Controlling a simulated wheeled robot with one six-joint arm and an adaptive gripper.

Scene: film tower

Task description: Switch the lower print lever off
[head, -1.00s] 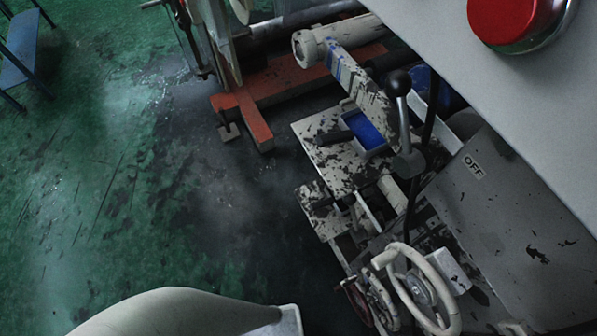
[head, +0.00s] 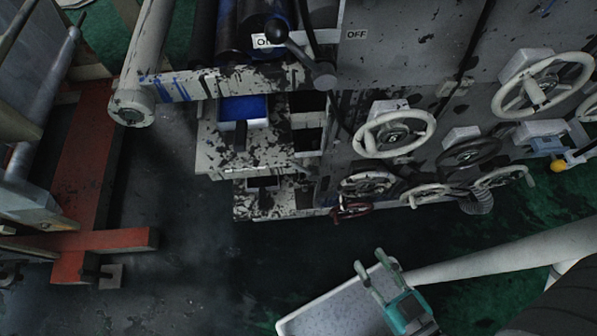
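The lever (head: 298,50) has a black ball knob and a grey hub on the front of the paint-worn machine. Its knob points up and left, beside the "ON" label (head: 264,41). The "OFF" label (head: 356,34) is to the right of the hub. My gripper (head: 368,272) is at the lower right of the head view, well below and apart from the lever. Its two greenish fingers are spread with a gap between them, and it looks empty.
Several pale handwheels (head: 394,133) stick out of the machine's front to the right of the lever. A red-orange floor frame (head: 88,190) stands at left. A white tray (head: 335,303) is under my gripper. Dark floor between them is clear.

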